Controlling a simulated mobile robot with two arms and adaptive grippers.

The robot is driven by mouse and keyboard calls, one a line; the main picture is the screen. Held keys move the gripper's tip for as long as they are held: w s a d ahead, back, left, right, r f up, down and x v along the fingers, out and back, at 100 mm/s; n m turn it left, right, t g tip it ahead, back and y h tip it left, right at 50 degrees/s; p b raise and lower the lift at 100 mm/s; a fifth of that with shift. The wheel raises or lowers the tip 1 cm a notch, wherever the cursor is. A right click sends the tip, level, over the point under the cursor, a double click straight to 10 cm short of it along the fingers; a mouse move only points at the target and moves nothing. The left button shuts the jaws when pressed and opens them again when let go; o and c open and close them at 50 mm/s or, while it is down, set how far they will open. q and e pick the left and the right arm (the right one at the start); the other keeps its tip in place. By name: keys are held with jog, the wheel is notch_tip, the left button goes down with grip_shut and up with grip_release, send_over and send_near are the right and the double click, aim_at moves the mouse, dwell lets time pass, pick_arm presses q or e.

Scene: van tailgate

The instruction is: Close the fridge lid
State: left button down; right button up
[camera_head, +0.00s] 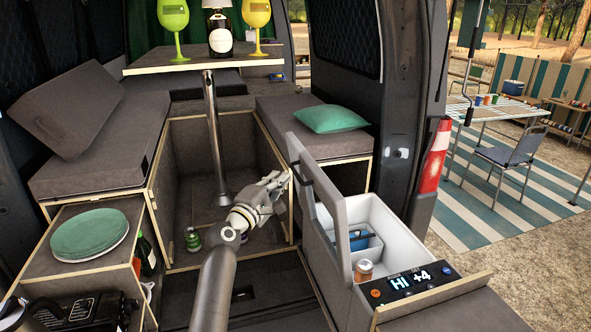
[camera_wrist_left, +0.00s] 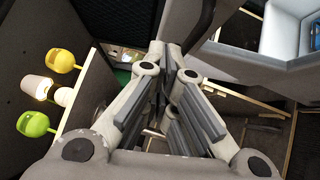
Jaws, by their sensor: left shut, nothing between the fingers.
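The fridge (camera_head: 397,240) is a light grey box at the right with a display panel on its front edge. Its lid (camera_head: 322,205) stands open, roughly upright on the left side of the box, with a dark handle at its top. A can and a blue item show inside. My left gripper (camera_head: 284,180) is shut and empty, just left of the lid's upper far end; I cannot tell whether it touches. In the left wrist view, the gripper (camera_wrist_left: 172,62) shows with the lid (camera_wrist_left: 240,42) to its right and the open fridge (camera_wrist_left: 284,32) beyond. My right gripper is out of view.
A table (camera_head: 200,62) with two goblets and a lamp-topped bottle stands behind. A bench with a green cushion (camera_head: 331,118) is behind the fridge. Green plates (camera_head: 90,234) sit on a shelf at left. A can (camera_head: 192,239) stands on the floor left of my arm.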

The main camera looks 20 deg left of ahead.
aim_at(305, 162)
pick_arm(q)
jog(key=w+d+p, duration=0.1)
jog(key=w+d, duration=0.1)
jog(key=w+d+r, duration=0.1)
jog(key=shift+w+d+p, duration=0.35)
jog(key=shift+p, duration=0.05)
jog(key=shift+w, duration=0.1)
